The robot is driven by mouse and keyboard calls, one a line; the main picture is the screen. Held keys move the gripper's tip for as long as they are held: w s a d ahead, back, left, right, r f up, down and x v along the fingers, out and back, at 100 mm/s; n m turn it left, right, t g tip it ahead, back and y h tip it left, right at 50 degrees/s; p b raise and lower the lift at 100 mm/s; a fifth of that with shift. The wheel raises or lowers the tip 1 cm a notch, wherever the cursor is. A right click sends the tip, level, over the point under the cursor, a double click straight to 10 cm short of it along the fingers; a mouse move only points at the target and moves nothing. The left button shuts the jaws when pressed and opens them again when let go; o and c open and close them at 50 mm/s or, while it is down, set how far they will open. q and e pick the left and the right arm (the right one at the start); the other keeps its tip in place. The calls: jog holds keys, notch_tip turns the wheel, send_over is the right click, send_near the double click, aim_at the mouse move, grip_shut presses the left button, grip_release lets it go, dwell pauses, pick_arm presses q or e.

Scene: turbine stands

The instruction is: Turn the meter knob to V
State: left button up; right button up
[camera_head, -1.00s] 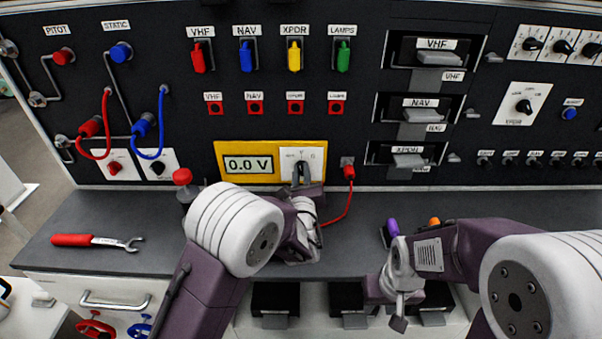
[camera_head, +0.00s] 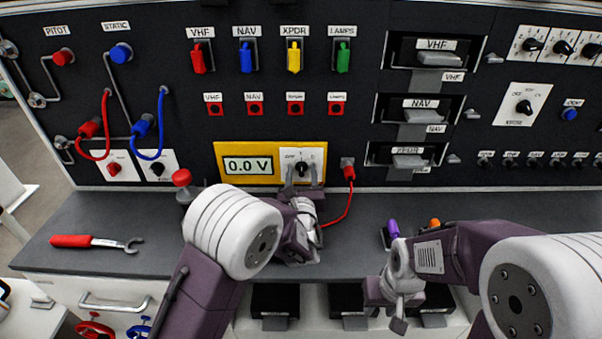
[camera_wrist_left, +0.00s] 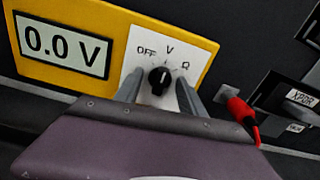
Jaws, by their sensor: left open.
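The black meter knob (camera_head: 301,169) sits on a white dial plate at the right of the yellow meter (camera_head: 230,149), whose display reads 0.0 V. In the left wrist view the knob (camera_wrist_left: 159,79) has a short white mark that appears to point up toward V, between OFF and Ω. My left gripper (camera_head: 302,187) is open in front of the dial. In the left wrist view its fingers (camera_wrist_left: 159,92) stand apart on either side of the knob, with gaps showing. My right gripper (camera_head: 399,322) hangs low at the bench's front; its jaws are unclear.
A red plug (camera_head: 348,172) with a red cable is just right of the meter. A red-capped post (camera_head: 182,178) stands on the left. A red-handled wrench (camera_head: 95,241) lies on the grey bench (camera_head: 150,212). Switches and module handles cover the panel above.

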aim_at(302, 173)
pick_arm(q)
jog(key=shift+s, duration=0.1)
jog(key=shift+s, duration=0.35)
jog(key=shift+s+b, duration=0.6)
jog(key=shift+s, duration=1.5)
